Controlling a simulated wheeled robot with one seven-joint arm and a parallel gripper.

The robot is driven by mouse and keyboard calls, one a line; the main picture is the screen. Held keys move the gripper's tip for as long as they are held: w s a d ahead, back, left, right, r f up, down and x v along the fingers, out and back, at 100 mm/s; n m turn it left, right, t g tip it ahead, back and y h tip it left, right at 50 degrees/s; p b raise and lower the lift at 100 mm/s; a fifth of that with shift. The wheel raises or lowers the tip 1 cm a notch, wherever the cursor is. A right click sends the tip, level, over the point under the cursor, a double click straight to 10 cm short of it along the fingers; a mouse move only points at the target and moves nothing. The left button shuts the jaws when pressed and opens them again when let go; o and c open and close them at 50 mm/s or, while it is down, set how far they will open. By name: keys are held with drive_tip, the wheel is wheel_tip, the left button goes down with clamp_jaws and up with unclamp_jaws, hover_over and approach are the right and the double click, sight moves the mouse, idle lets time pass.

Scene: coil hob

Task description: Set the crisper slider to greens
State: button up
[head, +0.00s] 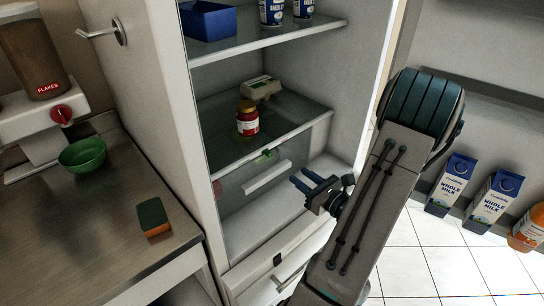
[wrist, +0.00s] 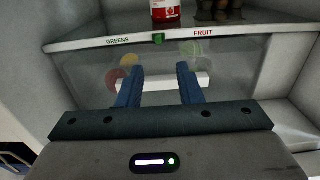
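The crisper slider is a small green knob (wrist: 158,38) on the pale strip at the front of the shelf. It stands about midway between the word GREENS on the left and FRUIT on the right. In the head view the green knob (head: 265,155) shows small above the crisper drawer's white handle (head: 266,177). My gripper (wrist: 158,72) has its two blue fingers apart, with nothing between them. It points at the drawer front, below the slider and apart from it. In the head view my gripper (head: 304,181) is inside the fridge, right of the knob.
A red jar (head: 247,119) and an egg carton (head: 261,87) stand on the shelf above the drawer. The open door with milk cartons (head: 452,184) is at right. A counter with a green bowl (head: 82,154) and sponge (head: 153,217) is at left.

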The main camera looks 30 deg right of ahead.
sight(270, 155)
drive_tip(key=w, duration=0.4)
drive_tip(key=w+a, duration=0.1)
drive_tip(key=w, duration=0.3)
drive_tip(key=w+a+p, duration=0.1)
drive_tip(key=w, duration=0.3)
drive_tip(key=shift+w, duration=0.1)
clamp_jaws()
